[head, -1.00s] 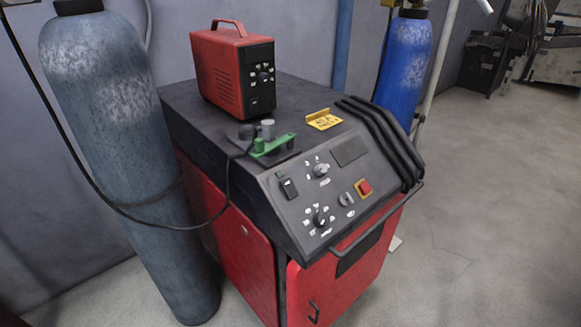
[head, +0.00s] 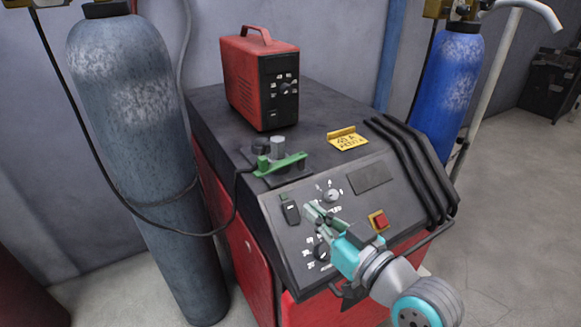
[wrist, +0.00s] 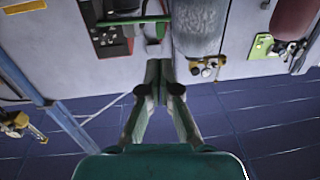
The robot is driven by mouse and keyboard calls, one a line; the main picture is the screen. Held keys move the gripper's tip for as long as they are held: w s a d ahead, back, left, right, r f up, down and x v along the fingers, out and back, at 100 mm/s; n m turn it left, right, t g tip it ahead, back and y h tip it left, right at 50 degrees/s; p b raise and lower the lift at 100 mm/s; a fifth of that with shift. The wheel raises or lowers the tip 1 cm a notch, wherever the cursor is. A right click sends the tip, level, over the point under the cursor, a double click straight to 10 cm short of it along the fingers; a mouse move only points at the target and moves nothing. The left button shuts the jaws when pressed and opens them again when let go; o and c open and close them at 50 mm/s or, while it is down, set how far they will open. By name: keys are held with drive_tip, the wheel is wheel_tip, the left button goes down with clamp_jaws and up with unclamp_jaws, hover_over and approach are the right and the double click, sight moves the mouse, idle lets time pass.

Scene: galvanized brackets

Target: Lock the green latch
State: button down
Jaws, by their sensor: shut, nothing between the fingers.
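The green latch (head: 281,163) is a flat green bar on a dark plate, beside a grey upright peg (head: 278,146), on the dark top of the red machine (head: 242,245). It lies near the machine's left edge, behind the sloping control panel. My gripper (head: 312,210) shows at the lower right of the head view, in front of the panel, and is apart from the latch, below and right of it. Its fingers are together with nothing between them.
A red box with a handle (head: 258,80) stands behind the latch. A black cable (head: 236,195) runs to the latch area. A grey cylinder (head: 138,150) stands left, a blue one (head: 445,95) right.

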drive_tip(key=r, duration=0.1)
approach(263, 165)
drive_tip(key=x, duration=0.7)
drive_tip(key=shift+w+d, duration=0.15)
drive_tip(key=shift+d, duration=0.1)
drive_tip(key=shift+w+a, duration=0.1)
drive_tip(key=shift+w+a, duration=0.55)
drive_tip(key=shift+a, duration=0.25)
drive_tip(key=shift+f, duration=0.1)
drive_tip(key=shift+s, duration=0.1)
